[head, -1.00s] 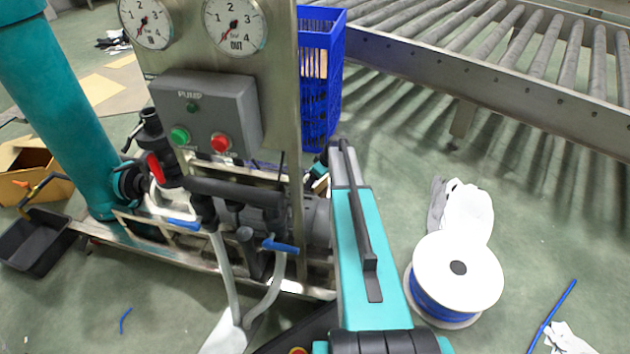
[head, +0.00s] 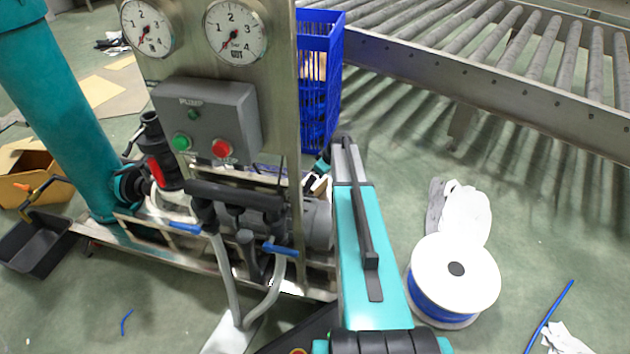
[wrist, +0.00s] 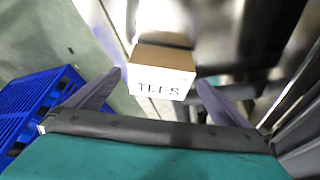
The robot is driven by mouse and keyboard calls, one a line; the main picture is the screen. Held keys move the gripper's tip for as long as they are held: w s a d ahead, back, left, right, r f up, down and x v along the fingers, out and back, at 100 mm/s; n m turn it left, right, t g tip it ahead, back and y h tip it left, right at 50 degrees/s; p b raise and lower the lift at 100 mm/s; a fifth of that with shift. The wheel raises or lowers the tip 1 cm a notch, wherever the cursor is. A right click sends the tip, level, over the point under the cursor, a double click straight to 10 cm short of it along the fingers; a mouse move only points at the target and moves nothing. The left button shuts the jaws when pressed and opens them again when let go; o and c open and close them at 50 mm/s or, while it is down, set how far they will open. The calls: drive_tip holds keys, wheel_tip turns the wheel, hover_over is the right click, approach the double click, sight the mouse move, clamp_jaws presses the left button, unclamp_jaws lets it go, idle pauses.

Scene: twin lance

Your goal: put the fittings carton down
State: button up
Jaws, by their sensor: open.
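The fittings carton (wrist: 162,80), a small brown and white box with "TEES" printed on its near face, shows in the wrist view just beyond my fingertips. My gripper (wrist: 160,88) is open, with one grey finger on each side of the carton's near end. The carton appears between or just past the tips; I cannot tell what it rests on, as the surface around it is blurred. In the head view my arm reaches toward the pump stand, and a small white and teal bit by the arm's far end (head: 318,178) is mostly hidden.
The pump skid with gauges and a grey pump box (head: 207,122) stands left of my arm. A blue crate (head: 320,85) is behind it and also shows in the wrist view (wrist: 35,105). A roller conveyor (head: 500,80) is at the back right. A cable spool (head: 455,275) stands on the floor.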

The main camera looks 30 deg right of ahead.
drive_tip(key=p+v, duration=0.3)
drive_tip(key=v, duration=0.7)
drive_tip(key=shift+r+p, duration=0.2)
drive_tip(key=shift+p, duration=0.1)
wheel_tip(320, 180, up, 9)
drive_tip(key=p, duration=0.9)
